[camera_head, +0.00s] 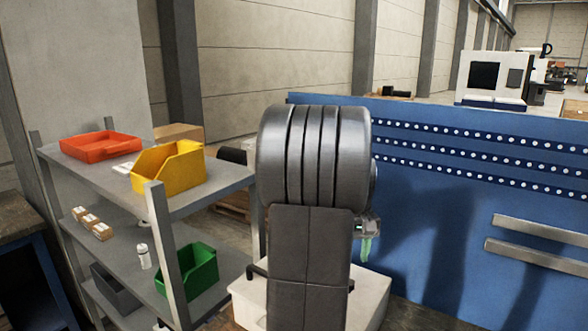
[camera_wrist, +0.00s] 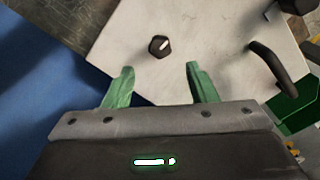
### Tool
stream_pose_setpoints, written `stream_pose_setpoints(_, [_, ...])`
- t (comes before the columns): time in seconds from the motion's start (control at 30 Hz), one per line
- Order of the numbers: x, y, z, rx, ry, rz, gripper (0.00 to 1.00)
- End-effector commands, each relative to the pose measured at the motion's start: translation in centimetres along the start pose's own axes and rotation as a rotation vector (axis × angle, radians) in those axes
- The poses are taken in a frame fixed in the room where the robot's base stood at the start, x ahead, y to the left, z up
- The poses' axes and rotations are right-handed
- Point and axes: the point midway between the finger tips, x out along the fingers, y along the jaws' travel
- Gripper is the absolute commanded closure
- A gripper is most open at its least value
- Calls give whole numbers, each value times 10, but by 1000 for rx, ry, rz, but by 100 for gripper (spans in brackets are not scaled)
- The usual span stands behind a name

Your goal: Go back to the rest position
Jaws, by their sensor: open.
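My gripper (camera_wrist: 160,72) shows in the wrist view with its two green fingers apart and nothing between them. Beyond the fingertips is a white panel (camera_wrist: 205,25) with a dark round knob (camera_wrist: 159,46) and a dark curved handle (camera_wrist: 275,65). In the head view my arm fills the middle and hides most of the gripper; only a bit of green finger (camera_head: 366,249) shows at its right side. The white box (camera_head: 372,299) stands low behind my arm, partly hidden by it. I cannot tell the gap between the fingers and the panel.
A grey shelf (camera_head: 215,181) at left carries a red bin (camera_head: 100,147), a yellow bin (camera_head: 168,167) and, lower down, a green bin (camera_head: 190,271). A blue perforated panel (camera_head: 440,200) closes off the right side. A white machine (camera_head: 492,78) stands beyond it.

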Motion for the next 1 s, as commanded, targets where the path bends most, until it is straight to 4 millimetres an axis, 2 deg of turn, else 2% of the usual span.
stream_pose_setpoints(0.3, [-65, 0, 0, 0, 4, 2, 48])
stream_pose_setpoints(1.0, [78, -1, 2, 0, -7, -3, 48])
